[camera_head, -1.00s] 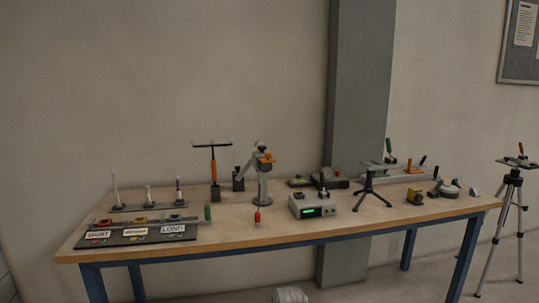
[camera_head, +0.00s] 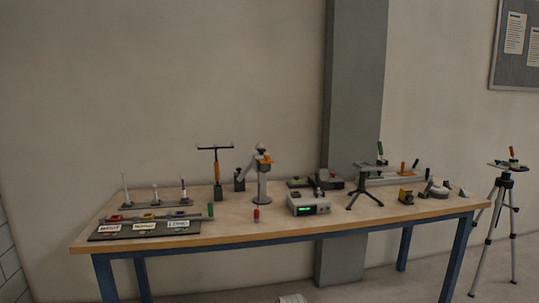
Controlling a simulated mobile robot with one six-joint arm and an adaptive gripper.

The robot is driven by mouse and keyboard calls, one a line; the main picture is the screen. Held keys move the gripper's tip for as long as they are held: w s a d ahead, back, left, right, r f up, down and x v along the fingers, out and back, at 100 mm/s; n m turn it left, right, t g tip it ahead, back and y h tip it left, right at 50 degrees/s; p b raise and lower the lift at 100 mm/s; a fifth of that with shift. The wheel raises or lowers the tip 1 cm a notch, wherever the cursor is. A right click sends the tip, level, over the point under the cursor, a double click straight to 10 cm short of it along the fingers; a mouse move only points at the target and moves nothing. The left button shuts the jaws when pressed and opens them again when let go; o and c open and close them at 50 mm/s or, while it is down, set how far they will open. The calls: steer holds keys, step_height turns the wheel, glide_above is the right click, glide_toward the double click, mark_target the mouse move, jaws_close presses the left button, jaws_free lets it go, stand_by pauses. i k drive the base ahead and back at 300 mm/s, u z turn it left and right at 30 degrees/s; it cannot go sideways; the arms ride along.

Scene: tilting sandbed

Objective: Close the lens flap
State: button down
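I cannot make out the lens flap for certain at this distance. Small optical items stand on a wooden table (camera_head: 232,232) with blue legs. A grey stand with an orange part (camera_head: 263,175) is near the middle. A black tripod (camera_head: 365,188) with a flat top is right of centre. A small yellow and black piece (camera_head: 406,196) and a grey rounded piece (camera_head: 434,189) are at the right end. My gripper is not in view.
A grey box with a green display (camera_head: 308,204) sits at the table's front. A labelled black board (camera_head: 144,227) lies at the left. A floor tripod (camera_head: 503,225) stands right of the table. A grey pillar (camera_head: 354,90) rises behind. Floor shows at the lower right.

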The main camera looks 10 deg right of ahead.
mark_target(267, 157)
steer(key=k, duration=0.35)
steer(key=z, duration=0.3)
steer(key=i, duration=1.4)
steer(key=u, duration=0.3)
